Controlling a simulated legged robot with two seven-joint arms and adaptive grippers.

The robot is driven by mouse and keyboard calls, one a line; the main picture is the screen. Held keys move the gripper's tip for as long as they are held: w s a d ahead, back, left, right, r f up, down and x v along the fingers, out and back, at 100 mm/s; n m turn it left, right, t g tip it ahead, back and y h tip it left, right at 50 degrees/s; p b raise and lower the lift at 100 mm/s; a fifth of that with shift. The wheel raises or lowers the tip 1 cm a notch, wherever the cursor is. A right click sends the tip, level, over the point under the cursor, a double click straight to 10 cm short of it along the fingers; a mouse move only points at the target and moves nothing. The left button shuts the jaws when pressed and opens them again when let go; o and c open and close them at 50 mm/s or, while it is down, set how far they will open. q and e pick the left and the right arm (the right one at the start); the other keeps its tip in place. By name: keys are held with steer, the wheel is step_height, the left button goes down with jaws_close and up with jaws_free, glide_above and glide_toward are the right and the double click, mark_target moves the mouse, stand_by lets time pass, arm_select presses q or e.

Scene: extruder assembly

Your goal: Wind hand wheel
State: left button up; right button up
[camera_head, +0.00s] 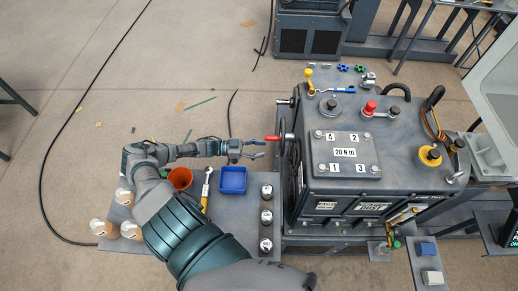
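The hand wheel (283,134) is a dark wheel seen nearly edge-on, on the left side of the grey extruder machine (345,196). Its red handle (272,138) sticks out to the left. My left gripper (263,149) reaches in from the left and points at the wheel, just left of and slightly below the red handle. Its two fingers are spread with a gap between them, and nothing shows in it. It appears apart from the handle, though the depth is hard to tell. My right gripper is not in view.
Below my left arm, a side table (247,205) holds an orange cup (180,178), a blue bin (232,180), a yellow-handled wrench (206,190) and several metal knobs. Tools and knobs sit on the machine top. Bare floor lies to the left, with a black cable (72,115).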

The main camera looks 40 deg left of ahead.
arm_select(q)
steer(key=shift+s, duration=0.1)
steer(key=v, duration=0.6)
